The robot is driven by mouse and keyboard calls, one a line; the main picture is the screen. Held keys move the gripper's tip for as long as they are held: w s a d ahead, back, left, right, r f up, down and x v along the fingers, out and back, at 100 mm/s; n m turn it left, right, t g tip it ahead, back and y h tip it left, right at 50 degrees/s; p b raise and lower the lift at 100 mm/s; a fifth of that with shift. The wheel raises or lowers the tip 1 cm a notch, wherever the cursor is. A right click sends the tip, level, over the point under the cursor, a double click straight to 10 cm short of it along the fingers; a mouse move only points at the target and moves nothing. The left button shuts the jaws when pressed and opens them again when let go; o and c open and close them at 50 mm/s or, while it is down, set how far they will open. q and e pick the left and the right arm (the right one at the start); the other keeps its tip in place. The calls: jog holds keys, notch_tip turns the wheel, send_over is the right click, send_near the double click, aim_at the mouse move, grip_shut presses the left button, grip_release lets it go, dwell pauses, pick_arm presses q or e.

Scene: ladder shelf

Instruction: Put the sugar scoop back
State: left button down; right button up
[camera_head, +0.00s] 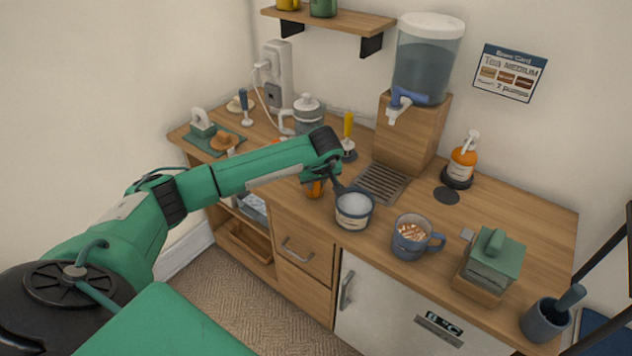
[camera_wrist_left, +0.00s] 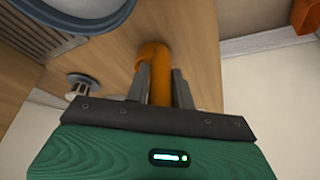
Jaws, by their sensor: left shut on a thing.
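My left gripper (camera_head: 336,186) is low over the counter's front edge, beside the sugar pot (camera_head: 354,210), a grey pot with a pale band and white contents. In the left wrist view the gripper (camera_wrist_left: 162,88) is shut on a curved orange handle (camera_wrist_left: 154,66), which I take to be the sugar scoop's. An orange piece (camera_head: 314,188) shows below the gripper in the head view and looks like the same thing. The scoop's bowl cannot be made out. A round grey rim (camera_wrist_left: 92,22) shows at the top left of the wrist view. My right gripper is not in view.
A blue mug (camera_head: 410,240) stands right of the pot, then a green-lidded box (camera_head: 494,262) and a mortar (camera_head: 545,321). Behind are a drip grille (camera_head: 383,183), a water dispenser (camera_head: 427,65), a yellow-handled tool (camera_head: 348,128) and a lidded grey pot (camera_head: 308,115).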

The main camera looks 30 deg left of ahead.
pick_arm(q)
jog(key=c, duration=1.6)
grip_release()
jog(key=o, duration=0.4)
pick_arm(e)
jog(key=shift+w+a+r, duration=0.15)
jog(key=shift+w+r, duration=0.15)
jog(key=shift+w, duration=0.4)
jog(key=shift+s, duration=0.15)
pick_arm(q)
jog(key=shift+r, duration=0.15)
jog(key=v, duration=0.2)
jog(key=shift+d+r, duration=0.1)
jog(key=shift+r, duration=0.25)
jog(key=b+v, duration=0.1)
jog(key=v, duration=0.8)
jog(key=shift+s, duration=0.15)
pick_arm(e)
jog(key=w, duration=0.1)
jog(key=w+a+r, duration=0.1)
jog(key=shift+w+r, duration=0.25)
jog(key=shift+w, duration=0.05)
